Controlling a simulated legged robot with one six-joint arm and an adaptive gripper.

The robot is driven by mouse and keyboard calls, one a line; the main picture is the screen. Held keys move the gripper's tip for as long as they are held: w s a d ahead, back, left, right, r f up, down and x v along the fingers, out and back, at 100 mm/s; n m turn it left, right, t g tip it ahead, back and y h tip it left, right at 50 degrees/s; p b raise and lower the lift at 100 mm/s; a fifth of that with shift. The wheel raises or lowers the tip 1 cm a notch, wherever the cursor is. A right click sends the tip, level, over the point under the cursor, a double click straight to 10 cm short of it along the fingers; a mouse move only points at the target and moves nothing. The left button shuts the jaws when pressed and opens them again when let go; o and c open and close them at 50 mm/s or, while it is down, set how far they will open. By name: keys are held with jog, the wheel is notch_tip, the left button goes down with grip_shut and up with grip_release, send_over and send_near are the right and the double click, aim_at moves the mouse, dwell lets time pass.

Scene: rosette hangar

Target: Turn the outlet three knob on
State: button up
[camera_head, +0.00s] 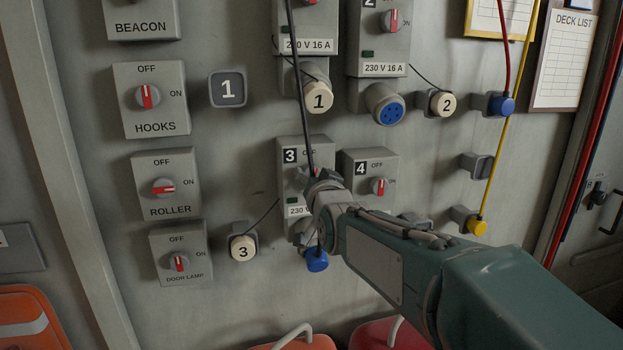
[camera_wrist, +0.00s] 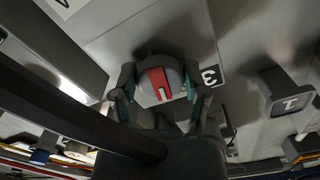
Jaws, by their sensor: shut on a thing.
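The outlet three box (camera_head: 290,158), a grey box marked 3, is in the middle of the head view. My gripper (camera_head: 325,185) is in front of it and hides its knob there. In the wrist view the round grey knob (camera_wrist: 160,80) with a red pointer stripe sits between the two fingers of my gripper (camera_wrist: 158,100), which are shut on its sides. The stripe's pale tip points toward the bottom of the wrist view. This picture is turned over, so the tip seems to point up, toward OFF. The 3 label (camera_wrist: 209,76) is beside the knob.
The outlet four box (camera_head: 368,168) with its own knob stands close on the right. A black cable (camera_head: 299,90) hangs down past the outlet three box. A blue plug (camera_head: 317,260) is below it, and a cap marked 3 (camera_head: 242,248) hangs at lower left.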

jog(key=m, duration=0.4)
jog(key=shift+m, duration=0.3)
jog(key=m, duration=0.3)
jog(key=shift+m, duration=0.4)
jog(key=m, duration=0.4)
jog(key=shift+f, duration=0.1)
jog(key=shift+f+m, duration=0.1)
jog(key=shift+m, duration=1.4)
jog(key=o, duration=1.1)
jog(key=shift+o, duration=0.2)
jog(key=shift+s+r, duration=0.1)
jog(key=shift+r, duration=0.1)
